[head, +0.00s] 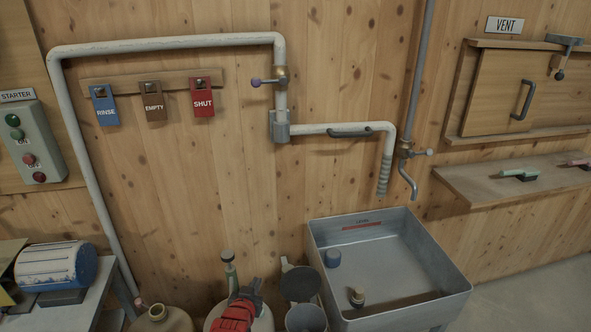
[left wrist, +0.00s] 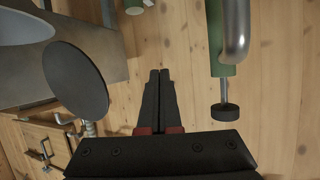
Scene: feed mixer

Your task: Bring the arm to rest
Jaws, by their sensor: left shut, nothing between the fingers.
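My left gripper (head: 253,288), with red and black parts, is at the bottom middle of the head view, in front of the vessels by the wall. In the left wrist view its two black fingers (left wrist: 159,98) lie together, with nothing between them. A green part with a grey bent bar (left wrist: 222,40) and a dark knob (left wrist: 227,113) is right of the fingers there, apart from them. A dark round disc (left wrist: 77,80) is to their left. My right gripper is in neither view.
A swing pipe (head: 345,130) and tap (head: 408,170) hang above. A motor (head: 55,266) sits at left. A shelf (head: 480,181) is at right.

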